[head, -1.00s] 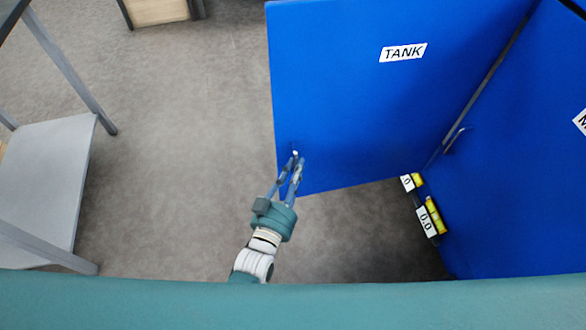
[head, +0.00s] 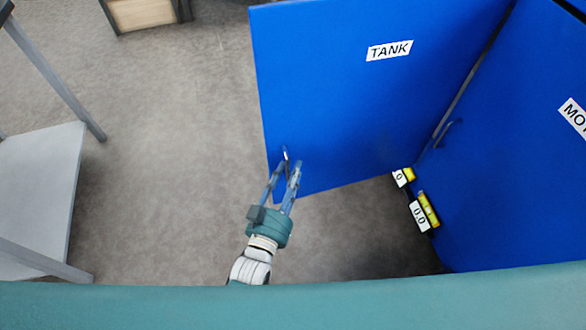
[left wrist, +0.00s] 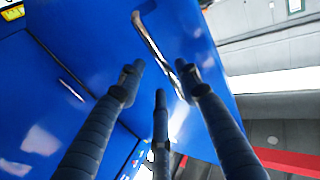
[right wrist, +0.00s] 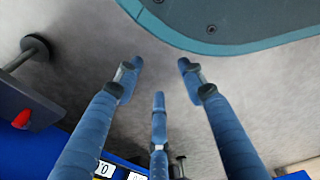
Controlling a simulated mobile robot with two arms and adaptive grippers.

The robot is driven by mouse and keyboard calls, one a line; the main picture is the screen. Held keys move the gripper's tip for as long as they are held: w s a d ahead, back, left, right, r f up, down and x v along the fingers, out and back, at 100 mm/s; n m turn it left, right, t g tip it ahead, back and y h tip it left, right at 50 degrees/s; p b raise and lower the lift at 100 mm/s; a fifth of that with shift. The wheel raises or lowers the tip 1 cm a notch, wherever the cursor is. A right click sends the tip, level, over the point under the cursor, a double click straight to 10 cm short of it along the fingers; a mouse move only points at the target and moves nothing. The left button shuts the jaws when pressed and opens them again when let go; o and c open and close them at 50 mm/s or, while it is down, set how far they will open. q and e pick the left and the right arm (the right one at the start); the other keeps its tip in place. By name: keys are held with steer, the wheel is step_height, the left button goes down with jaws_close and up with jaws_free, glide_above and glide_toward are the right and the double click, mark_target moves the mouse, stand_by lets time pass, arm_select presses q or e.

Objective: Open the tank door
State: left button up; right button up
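The tank door (head: 340,110) is a blue panel with a white TANK label (head: 389,50). It stands swung out from the blue cabinet, with a gap below its lower edge. Its silver handle (head: 286,157) is near the lower left corner. My left gripper (head: 288,163) is at the handle with its fingers apart. In the left wrist view the handle (left wrist: 150,40) runs between the spread fingers, close to the right fingertip; contact is unclear. My right gripper (right wrist: 160,75) is open and empty above the floor, seen only in the right wrist view.
Another blue door (head: 510,150) with a partly cut-off label and a handle is at the right. Yellow items with white number tags (head: 419,215) sit at the cabinet's lower edge. A grey shelf (head: 40,185) stands at the left. The floor (head: 165,150) between is clear.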

arm_select(q)
steer(key=v, duration=1)
steer(key=shift+s, duration=0.3)
steer(key=shift+r, duration=0.1)
